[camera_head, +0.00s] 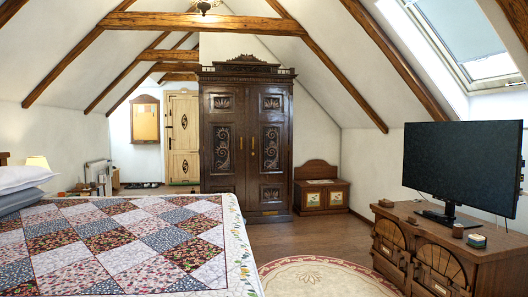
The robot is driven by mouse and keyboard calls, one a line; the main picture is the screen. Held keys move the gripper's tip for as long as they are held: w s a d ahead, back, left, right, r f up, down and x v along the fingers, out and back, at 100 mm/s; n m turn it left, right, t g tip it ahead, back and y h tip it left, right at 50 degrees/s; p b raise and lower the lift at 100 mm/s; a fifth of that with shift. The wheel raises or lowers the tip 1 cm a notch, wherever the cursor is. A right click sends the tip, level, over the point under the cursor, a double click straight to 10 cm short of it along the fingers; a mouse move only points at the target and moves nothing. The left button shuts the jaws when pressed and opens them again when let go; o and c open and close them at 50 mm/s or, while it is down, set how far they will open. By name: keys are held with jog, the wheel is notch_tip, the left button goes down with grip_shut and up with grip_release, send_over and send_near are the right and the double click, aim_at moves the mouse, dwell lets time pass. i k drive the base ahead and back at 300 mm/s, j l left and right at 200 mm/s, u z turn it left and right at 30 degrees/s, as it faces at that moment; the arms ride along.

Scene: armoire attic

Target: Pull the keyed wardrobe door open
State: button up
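A tall dark carved wooden wardrobe (246,140) stands at the back of the room, near the middle of the head view. It has a left door (223,145) and a right door (272,145), and both look closed. Small brass-coloured fittings show near the seam between the doors; they are too small to tell a key from a handle. My gripper is not in view.
A bed with a patchwork quilt (120,245) fills the left foreground. A wooden cabinet (455,250) with a black television (462,165) stands at the right. A low wooden chest (321,190) sits right of the wardrobe. Brown floor (320,238) and a round-edged rug (320,280) lie between.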

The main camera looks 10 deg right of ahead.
aim_at(266, 109)
jog(key=i+l+z, duration=1.1)
jog(key=i, duration=0.2)
jog(key=i+l+u, duration=0.1)
jog(key=i, duration=0.55)
jog(key=i+l+u, duration=0.1)
jog(key=i, duration=0.6)
jog(key=i+u, duration=0.25)
jog(key=i, duration=0.45)
jog(key=i+l+u, duration=0.1)
jog(key=i+u, duration=0.15)
jog(key=i, duration=0.4)
jog(key=i+l+u, duration=0.15)
jog(key=i+u, duration=0.2)
jog(key=i, duration=1.1)
jog(key=i+l+u, duration=0.15)
jog(key=i, duration=2.8)
jog(key=i+j, duration=0.85)
jog(key=i, duration=0.15)
